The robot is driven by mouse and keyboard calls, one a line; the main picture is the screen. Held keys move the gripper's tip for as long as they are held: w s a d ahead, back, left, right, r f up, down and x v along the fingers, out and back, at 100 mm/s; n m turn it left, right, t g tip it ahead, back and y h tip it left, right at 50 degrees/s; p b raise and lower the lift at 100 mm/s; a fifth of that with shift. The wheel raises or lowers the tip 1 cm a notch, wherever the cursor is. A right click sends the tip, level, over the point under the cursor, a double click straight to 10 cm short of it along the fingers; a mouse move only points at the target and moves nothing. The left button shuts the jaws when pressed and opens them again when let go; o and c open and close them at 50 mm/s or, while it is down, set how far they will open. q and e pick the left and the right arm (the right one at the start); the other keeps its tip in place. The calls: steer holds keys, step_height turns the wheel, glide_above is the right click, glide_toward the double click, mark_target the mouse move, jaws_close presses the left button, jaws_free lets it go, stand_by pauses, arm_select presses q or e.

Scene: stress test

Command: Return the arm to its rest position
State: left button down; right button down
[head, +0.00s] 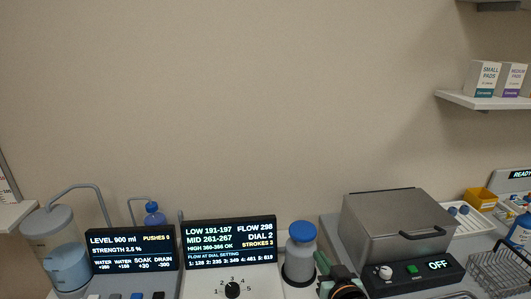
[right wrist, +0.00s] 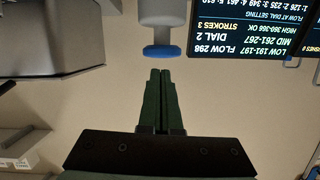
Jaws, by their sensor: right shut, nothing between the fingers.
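My right gripper (head: 328,287) shows at the bottom edge of the head view, just right of the blue-capped grey container (head: 301,255). Most of my right arm is below the frame. In the right wrist view, its two green fingers (right wrist: 161,73) are closed together with nothing between them. That view looks upside down, and the container's blue cap (right wrist: 162,51) appears just beyond the fingertips. I cannot tell the exact gap between them. My left gripper is not in view.
A metal lidded box (head: 395,225) with an OFF panel (head: 438,265) stands right of the gripper. A flow display (head: 230,243) and dial (head: 232,290) stand left. A clear tank (head: 62,262) is far left. A wire basket (head: 497,268) is far right.

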steer(key=s+f+n+g+y, duration=0.1)
steer(key=s+f+g, duration=0.4)
steer(key=s+f, duration=1.8)
steer(key=s+n, duration=0.1)
steer(key=s, duration=0.2)
steer(key=shift+s+f+g, duration=0.15)
steer(key=shift+f+g, duration=0.1)
steer(key=shift+g, duration=0.15)
steer(key=shift+a, duration=0.1)
